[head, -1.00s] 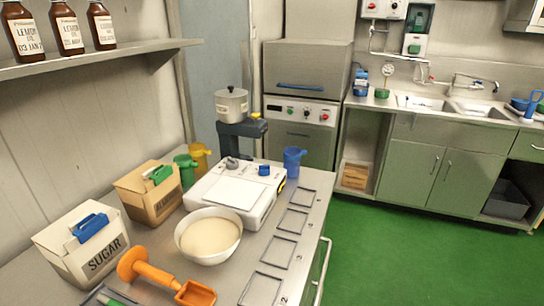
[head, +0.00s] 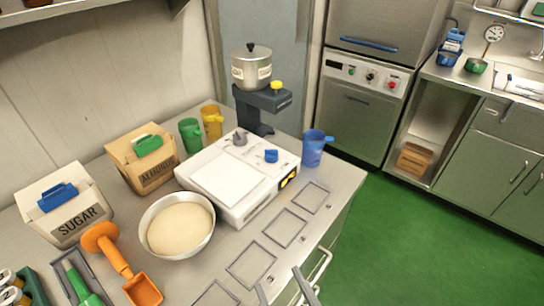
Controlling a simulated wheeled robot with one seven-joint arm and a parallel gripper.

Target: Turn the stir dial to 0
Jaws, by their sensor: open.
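A white machine (head: 245,205) with a flat pale top plate stands on the steel counter. On its top are a grey knob (head: 239,138) and a blue knob (head: 271,156). I cannot read any marks, so I cannot tell which is the stir dial or where it points. A lidded metal pot (head: 251,72) sits on a dark stand with a yellow knob (head: 276,85) behind the machine. My gripper (head: 278,279) shows only as two grey fingertips at the bottom edge, apart and empty, in front of the machine and well away from the knobs.
Green (head: 190,135), yellow (head: 211,121) and blue (head: 314,148) jugs stand around the machine. Empty outlined frames (head: 250,264) line the counter's right side.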

